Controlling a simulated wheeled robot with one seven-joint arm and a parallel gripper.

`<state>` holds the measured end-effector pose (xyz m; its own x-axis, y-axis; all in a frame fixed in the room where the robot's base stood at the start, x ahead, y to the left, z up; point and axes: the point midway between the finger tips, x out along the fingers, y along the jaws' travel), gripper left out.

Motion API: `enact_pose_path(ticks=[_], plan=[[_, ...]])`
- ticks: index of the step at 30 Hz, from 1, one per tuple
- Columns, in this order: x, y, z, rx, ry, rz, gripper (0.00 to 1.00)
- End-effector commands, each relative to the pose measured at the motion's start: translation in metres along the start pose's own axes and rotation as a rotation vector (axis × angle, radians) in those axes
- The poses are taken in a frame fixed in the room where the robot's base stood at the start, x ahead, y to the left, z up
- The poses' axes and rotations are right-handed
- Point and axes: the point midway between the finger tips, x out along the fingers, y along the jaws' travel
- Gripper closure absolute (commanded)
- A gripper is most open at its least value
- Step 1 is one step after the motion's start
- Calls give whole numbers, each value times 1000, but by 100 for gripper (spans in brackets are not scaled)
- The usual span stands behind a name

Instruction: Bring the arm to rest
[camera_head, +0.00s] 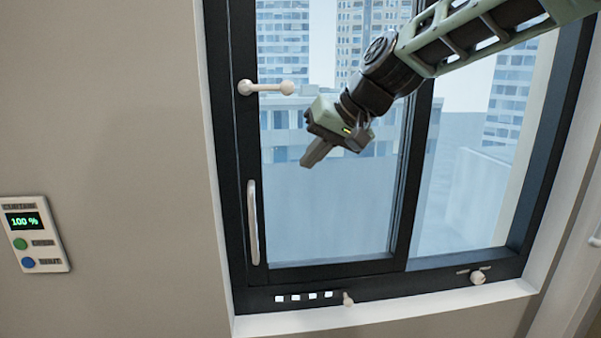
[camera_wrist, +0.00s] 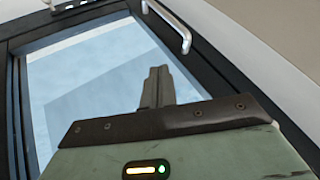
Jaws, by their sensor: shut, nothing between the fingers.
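My arm reaches in from the upper right of the head view, its green forearm crossing in front of the window. My gripper (camera_head: 308,163) hangs in front of the left window pane, pointing down and to the left. Its fingers are together with nothing between them. In the wrist view, my gripper (camera_wrist: 158,72) shows its closed fingers against the glass behind. The fingers appear apart from the window handles in the head view.
The dark-framed window (camera_head: 243,150) has a lever handle (camera_head: 266,87), a vertical pull handle (camera_head: 253,222) and small knobs (camera_head: 478,277) on its lower frame. A curtain control panel (camera_head: 33,234) reading 100 % is on the wall at left. Bare wall lies between them.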

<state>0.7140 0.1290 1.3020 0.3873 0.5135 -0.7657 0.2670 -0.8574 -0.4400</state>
Motion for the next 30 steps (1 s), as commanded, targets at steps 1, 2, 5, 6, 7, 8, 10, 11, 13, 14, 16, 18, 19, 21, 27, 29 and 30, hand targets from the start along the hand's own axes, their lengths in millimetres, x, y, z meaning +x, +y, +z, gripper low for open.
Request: enact_pose_path(ticks=[1,2,5,6,7,8,10,11,13,14,16,18,19,21,27,29,30], plan=[[-1,0,3,-3,-5,2,100],[0,-2,9,-8,-16,4,100],[6,-8,46,-45,-78,24,100],[9,-10,68,-68,-115,37,100],[11,-12,87,-88,-147,48,100],[13,-13,108,-110,-181,62,100],[14,-11,159,-169,-261,98,100],[14,-10,182,-195,-297,113,100],[10,-2,230,-258,-372,152,100],[8,2,250,-284,-402,168,100],[1,13,290,-341,-465,204,100],[-6,25,323,-390,-515,236,100],[-10,30,334,-408,-533,247,100],[-15,39,354,-441,-565,269,100],[-22,50,374,-477,-598,292,100],[-22,50,374,-477,-599,293,100],[-22,50,374,-476,-598,292,100]])
